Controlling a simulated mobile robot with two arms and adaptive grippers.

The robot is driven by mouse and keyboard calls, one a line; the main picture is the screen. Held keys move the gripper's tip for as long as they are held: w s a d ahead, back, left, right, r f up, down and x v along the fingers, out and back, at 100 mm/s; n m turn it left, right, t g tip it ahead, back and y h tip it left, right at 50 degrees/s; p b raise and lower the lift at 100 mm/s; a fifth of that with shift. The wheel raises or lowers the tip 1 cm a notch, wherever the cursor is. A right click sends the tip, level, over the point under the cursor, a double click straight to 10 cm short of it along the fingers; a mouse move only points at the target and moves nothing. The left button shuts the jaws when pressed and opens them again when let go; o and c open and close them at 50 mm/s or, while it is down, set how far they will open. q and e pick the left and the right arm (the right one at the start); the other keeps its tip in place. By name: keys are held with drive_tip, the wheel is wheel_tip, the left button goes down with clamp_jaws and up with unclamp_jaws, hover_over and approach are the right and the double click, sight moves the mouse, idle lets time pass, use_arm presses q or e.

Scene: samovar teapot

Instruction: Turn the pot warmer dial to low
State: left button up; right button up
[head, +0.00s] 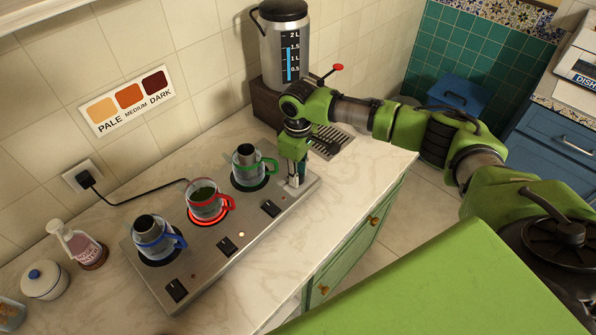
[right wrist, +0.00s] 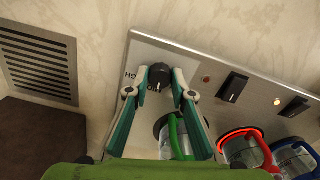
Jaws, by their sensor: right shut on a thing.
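Lettering beside this dial is partly covered by the fingers. In the head view the gripper hides this dial. My left gripper is not in view.
A green-handled pot (head: 245,170), a red-handled pot (head: 203,192) on a glowing red ring, and a blue-handled pot (head: 150,233) stand on the warmer. A samovar (head: 285,55) stands behind my gripper. Counter in front is clear.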

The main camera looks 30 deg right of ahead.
drive_tip(key=shift+r+n+p, duration=0.15)
drive_tip(key=shift+n+p, duration=0.6)
drive_tip(key=shift+n, duration=0.45)
drive_tip(key=n+p, duration=0.1)
drive_tip(key=n, duration=0.1)
drive_tip(key=shift+n, duration=0.4)
drive_tip(key=n+p, duration=0.1)
drive_tip(key=n, duration=0.4)
drive_tip(key=shift+n, duration=0.4)
drive_tip(key=o, duration=1.1)
wheel_tip(320, 180, up, 12)
drive_tip(key=shift+a+f, duration=0.1)
drive_tip(key=shift+f, duration=0.1)
